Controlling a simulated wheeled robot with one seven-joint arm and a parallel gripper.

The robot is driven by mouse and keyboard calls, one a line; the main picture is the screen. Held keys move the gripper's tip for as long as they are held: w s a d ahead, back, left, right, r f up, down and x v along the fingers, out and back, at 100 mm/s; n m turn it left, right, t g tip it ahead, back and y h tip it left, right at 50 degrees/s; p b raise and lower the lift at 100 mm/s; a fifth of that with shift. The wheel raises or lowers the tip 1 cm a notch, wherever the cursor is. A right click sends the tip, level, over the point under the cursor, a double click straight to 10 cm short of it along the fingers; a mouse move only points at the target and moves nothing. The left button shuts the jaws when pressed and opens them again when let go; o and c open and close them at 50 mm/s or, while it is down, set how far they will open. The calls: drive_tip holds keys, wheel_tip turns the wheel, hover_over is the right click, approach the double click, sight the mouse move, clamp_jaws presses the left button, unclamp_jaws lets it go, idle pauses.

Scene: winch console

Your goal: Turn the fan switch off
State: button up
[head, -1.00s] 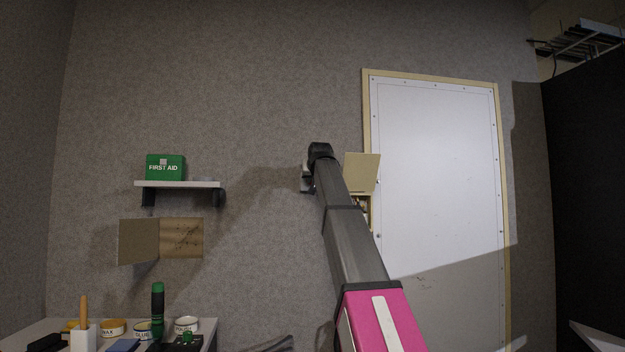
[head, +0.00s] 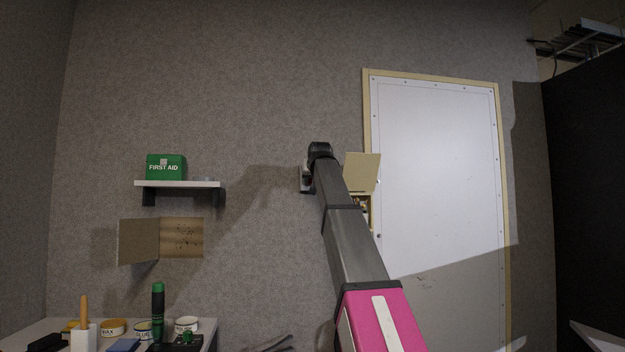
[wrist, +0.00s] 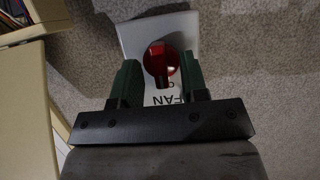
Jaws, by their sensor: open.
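The fan switch is a red rotary knob (wrist: 161,63) on a white wall plate (wrist: 130,38). The plate's label reads FAN and appears upside down in the wrist view. The knob's grip bar points roughly down in that picture, towards the label. My gripper (wrist: 159,66) is open, with one green finger on each side of the knob. Gaps show between the fingers and the knob, so it does not look gripped. In the head view the plate's edge (head: 304,183) shows beside my arm's end, which hides the knob.
A small open box (head: 362,174) with a beige door is on the wall just right of my arm's end. Further right is a white framed panel (head: 435,170). A shelf (head: 180,184) with a green first aid box (head: 166,167) is to the left.

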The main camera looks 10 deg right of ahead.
drive_tip(key=v, duration=1)
drive_tip(key=shift+s, duration=0.3)
wheel_tip(320, 180, down, 53)
drive_tip(key=g, duration=0.7)
drive_tip(key=s+f+g, duration=0.2)
drive_tip(key=s+f, duration=0.7)
drive_tip(key=f, duration=0.3)
drive_tip(key=s+f+g, duration=0.2)
drive_tip(key=s+f, duration=0.7)
drive_tip(key=f, duration=0.4)
drive_tip(key=s+f+g, duration=0.2)
drive_tip(key=s+f, duration=0.7)
drive_tip(key=f, duration=0.4)
drive_tip(key=shift+g, duration=0.3)
